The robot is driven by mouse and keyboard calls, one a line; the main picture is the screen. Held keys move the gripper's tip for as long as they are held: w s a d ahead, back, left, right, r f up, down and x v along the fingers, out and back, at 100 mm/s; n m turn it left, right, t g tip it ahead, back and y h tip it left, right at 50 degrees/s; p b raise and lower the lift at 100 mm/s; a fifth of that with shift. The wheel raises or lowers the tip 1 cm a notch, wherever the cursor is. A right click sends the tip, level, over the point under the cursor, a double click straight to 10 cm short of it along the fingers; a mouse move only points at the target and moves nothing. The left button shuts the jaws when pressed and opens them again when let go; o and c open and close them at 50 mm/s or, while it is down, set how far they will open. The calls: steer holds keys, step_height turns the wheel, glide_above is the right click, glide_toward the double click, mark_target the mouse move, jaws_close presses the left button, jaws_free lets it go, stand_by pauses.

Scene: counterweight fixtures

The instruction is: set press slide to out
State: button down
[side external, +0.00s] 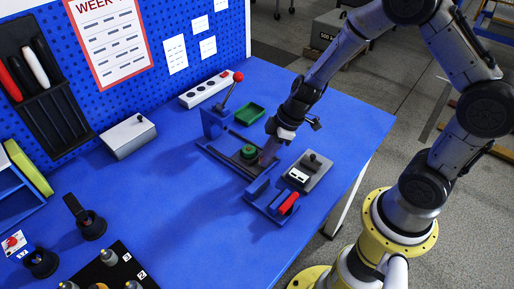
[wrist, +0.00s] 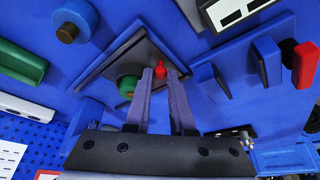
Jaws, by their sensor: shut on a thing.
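The press (side external: 216,122) is a blue upright with a red-ball lever, at the back of a long base on the blue table. Its dark slide plate (wrist: 110,66) lies on the base and carries a round green part (side external: 249,151); the green part also shows in the wrist view (wrist: 127,85). A small red knob (wrist: 159,71) stands at the plate's near end, away from the upright. My gripper (side external: 265,158) reaches down to this end. In the wrist view my gripper (wrist: 160,77) has its fingers on either side of the red knob, shut on it.
A blue fixture with a red handle (side external: 289,203) and a grey box with a white display (side external: 308,172) stand close to the right. A green tray (side external: 250,114) and a white power strip (side external: 207,90) lie behind. The table's left-middle (side external: 165,200) is clear.

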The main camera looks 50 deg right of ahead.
steer(key=shift+s, duration=0.3)
steer(key=c, duration=0.8)
jaws_free()
steer(key=v, duration=1.4)
